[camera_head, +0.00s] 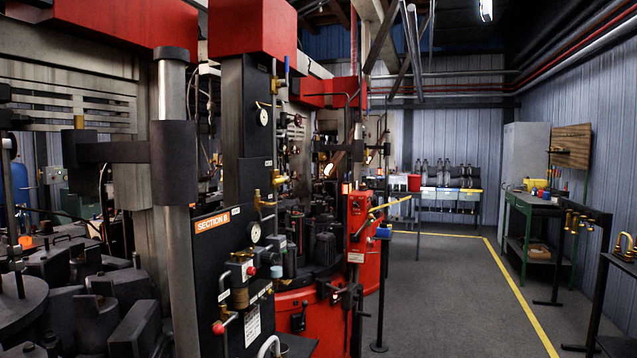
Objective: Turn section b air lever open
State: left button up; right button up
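A dark control panel (209,262) with an orange label reading "SECTION B" (213,222) stands left of centre, close to me. On its front is a brass valve body (240,297) with a grey bent handle and a red knob (251,271). Below it is a lever with a red end (219,327). A brass valve (279,179) sits on a pipe higher up, beside the dark column. The small labels are too small to read, so I cannot tell which lever is the air lever or its setting. Neither of my grippers is in view.
A red machine base (364,240) stands beyond the panel. Grey floor (440,300) with a yellow line is clear at centre right. A green workbench (533,215) and black racks stand right.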

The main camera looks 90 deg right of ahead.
aim_at(281, 180)
jog(key=z, duration=1.85)
